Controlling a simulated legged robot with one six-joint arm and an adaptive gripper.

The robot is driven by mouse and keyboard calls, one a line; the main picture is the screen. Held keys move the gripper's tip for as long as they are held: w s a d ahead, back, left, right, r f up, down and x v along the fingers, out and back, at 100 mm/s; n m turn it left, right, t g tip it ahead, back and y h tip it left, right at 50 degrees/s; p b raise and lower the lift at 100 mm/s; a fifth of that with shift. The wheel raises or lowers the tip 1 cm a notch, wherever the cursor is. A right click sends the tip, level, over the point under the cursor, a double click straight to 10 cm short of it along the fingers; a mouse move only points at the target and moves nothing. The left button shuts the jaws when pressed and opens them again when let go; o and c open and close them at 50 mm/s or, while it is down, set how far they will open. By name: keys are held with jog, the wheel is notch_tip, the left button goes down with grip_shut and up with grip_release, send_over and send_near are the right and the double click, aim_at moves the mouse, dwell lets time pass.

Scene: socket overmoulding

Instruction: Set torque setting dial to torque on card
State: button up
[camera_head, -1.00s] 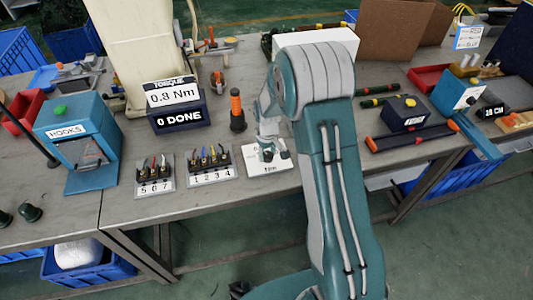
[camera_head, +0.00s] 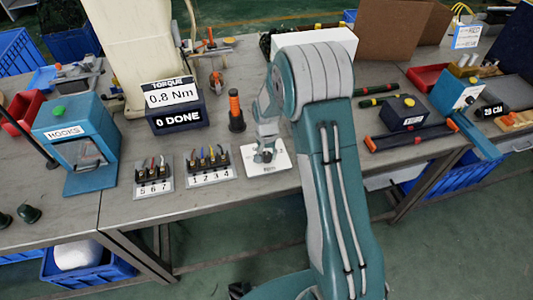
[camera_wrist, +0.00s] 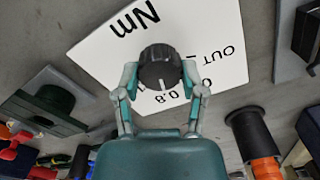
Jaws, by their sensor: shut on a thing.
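The black torque dial (camera_wrist: 160,66) stands on a white plate (camera_wrist: 105,52) printed with "Nm", "OUT" and several numbers. The white pointer line on the dial faces the bottom of the wrist view, close to the "0.8" mark; whether it lines up exactly is unclear. My gripper (camera_wrist: 160,75) is shut on the dial, one finger on each side. In the head view the white plate (camera_head: 282,160) lies near the bench's front edge, with my gripper (camera_head: 264,154) over it hiding the dial. The torque card (camera_head: 171,94) reads "0.8 Nm".
A counter box (camera_head: 178,119) reads "0 DONE". An orange-handled screwdriver (camera_head: 236,108) stands behind the plate. Terminal block holders numbered 1 2 3 4 (camera_head: 210,165) and 5 6 7 (camera_head: 153,176) sit left of it. A blue hooks box (camera_head: 78,145) stands further left.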

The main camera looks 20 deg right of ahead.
aim_at(266, 154)
jog(key=shift+s+f+m, duration=0.15)
jog(key=shift+s+m, duration=0.1)
jog(key=shift+m, duration=0.25)
jog(key=o, duration=1.1)
jog(key=shift+o, duration=0.2)
jog(key=shift+w+a, duration=0.1)
jog(key=shift+w+r, duration=0.1)
jog(key=shift+r, duration=0.5)
notch_tip(266, 154, up, 11)
